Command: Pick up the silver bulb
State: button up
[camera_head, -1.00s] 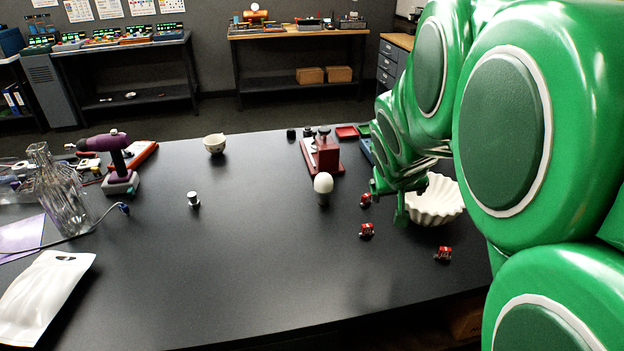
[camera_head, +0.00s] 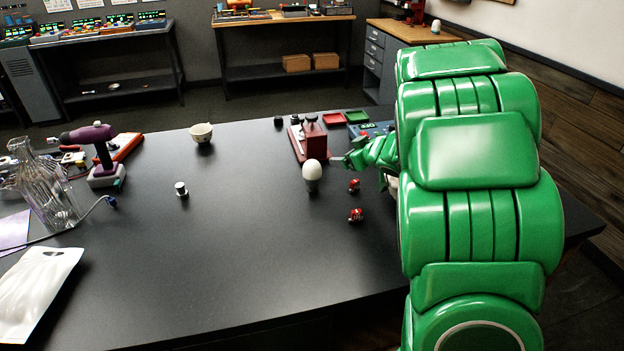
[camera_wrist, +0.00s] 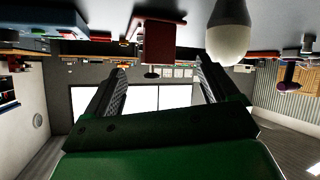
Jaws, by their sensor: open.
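A small silver-topped piece (camera_head: 181,188) stands upright on the left half of the black table. A white-domed bulb (camera_head: 312,171) stands on a darker base near the table's middle; it shows upside down and close in the wrist view (camera_wrist: 230,42). Which of the two is the silver bulb I cannot tell for sure. My gripper (camera_head: 352,158) is low, right of the white-domed bulb and near the red device. In the wrist view its two fingers (camera_wrist: 163,75) are spread with nothing between them.
The red device (camera_head: 312,138) stands just behind the white-domed bulb. Small red parts (camera_head: 356,215) lie to its right. The table's front middle is clear.

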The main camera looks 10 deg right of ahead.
aim_at(320, 174)
jog(key=a+f+y, duration=0.1)
jog(key=s+a+f+n+g+y, duration=0.1)
jog(key=a+y, duration=0.1)
jog(key=s+a+f+n+y, duration=0.1)
jog(key=a+f, duration=0.1)
jog(key=shift+a+y, duration=0.15)
jog(key=shift+y, duration=0.25)
jog(key=shift+s+a+f+n+y, duration=0.15)
jog(key=shift+a+n+y, duration=0.15)
jog(key=shift+a+y, duration=0.1)
jog(key=shift+x, duration=1.35)
jog(key=shift+w+a+f+g, duration=0.15)
jog(key=shift+w+a, duration=0.45)
jog(key=shift+w+a+f+g, duration=0.15)
jog(key=shift+w+a, duration=0.4)
jog(key=shift+w, duration=0.05)
jog(key=shift+x, duration=0.8)
jog(key=shift+f, duration=0.1)
jog(key=shift+c, duration=0.2)
jog(key=c, duration=1.1)
